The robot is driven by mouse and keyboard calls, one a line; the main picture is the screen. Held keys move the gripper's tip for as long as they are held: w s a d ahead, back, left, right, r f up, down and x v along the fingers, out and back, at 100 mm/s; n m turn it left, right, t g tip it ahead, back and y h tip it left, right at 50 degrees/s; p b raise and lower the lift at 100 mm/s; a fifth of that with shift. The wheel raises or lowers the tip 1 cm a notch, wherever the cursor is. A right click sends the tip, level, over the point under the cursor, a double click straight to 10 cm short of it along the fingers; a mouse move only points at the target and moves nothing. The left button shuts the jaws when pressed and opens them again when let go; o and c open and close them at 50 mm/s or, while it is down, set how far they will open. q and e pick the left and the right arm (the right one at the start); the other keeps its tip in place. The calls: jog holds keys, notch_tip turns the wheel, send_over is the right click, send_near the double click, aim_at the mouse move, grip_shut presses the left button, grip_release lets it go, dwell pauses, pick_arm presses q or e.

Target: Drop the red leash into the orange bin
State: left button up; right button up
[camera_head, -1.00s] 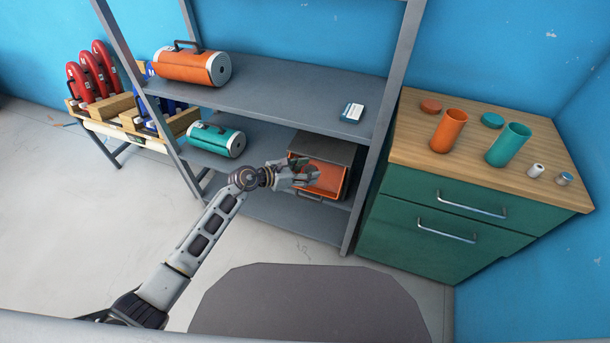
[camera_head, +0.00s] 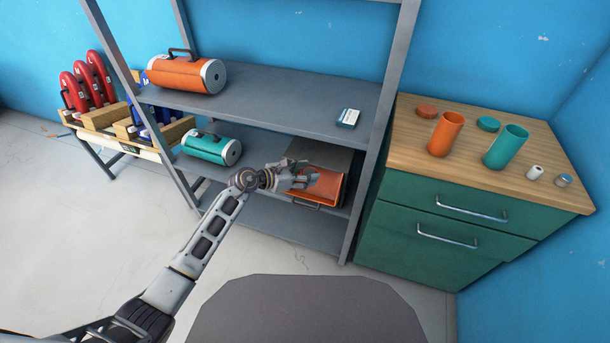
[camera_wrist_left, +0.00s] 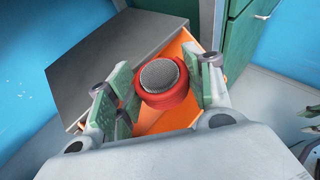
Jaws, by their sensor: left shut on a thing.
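The red leash (camera_wrist_left: 162,85) looks like a thick red coil around a grey textured middle in the left wrist view. My left gripper (camera_wrist_left: 158,92) is shut on it, with the green finger pads at its two sides. In the head view the gripper (camera_head: 306,179) is at the open front of the orange bin (camera_head: 325,190), and the leash cannot be made out there. The bin sits under a grey cover on the lower shelf. In the left wrist view the bin's orange inside (camera_wrist_left: 180,112) shows behind and below the leash.
The grey cover (camera_wrist_left: 110,60) and a shelf post (camera_head: 372,150) are close to the gripper. A green cabinet (camera_head: 440,215) with orange and teal cups stands at right.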

pick_arm(q)
jog(key=o, duration=1.1)
jog(key=shift+v, duration=6)
jog(key=shift+f, duration=0.1)
jog(key=shift+n, duration=0.3)
